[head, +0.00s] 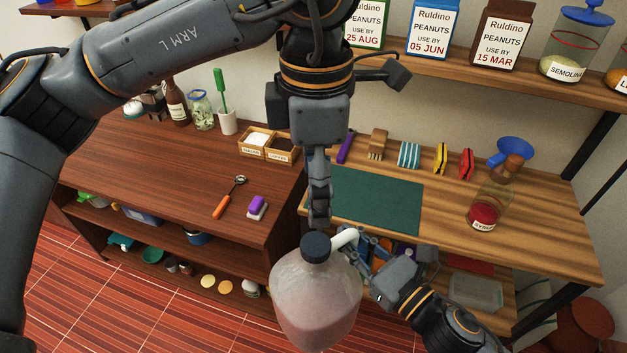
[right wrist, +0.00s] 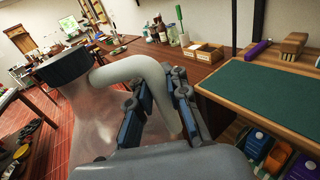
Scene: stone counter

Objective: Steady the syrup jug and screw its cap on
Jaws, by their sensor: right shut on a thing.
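The syrup jug (head: 316,300) is a large translucent jug with a white curved handle (head: 345,238), held upright in front of the counters. A dark cap (head: 316,247) sits at the top of its neck; how tightly cannot be told. The cap also shows in the right wrist view (right wrist: 62,66). My right gripper (head: 362,252) is shut on the handle, with its fingers on either side of it in the right wrist view (right wrist: 160,100). My left gripper (head: 318,222) points down just above the cap in the head view. Its fingers are seen edge-on, so their opening is hidden.
A green mat (head: 375,200) lies on the right counter, with brushes and sponges behind it. A glass jar with red contents (head: 484,212) and a blue funnel (head: 512,152) stand to the right. A scoop (head: 230,197) and a purple-and-white eraser-like block (head: 257,207) lie on the left counter.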

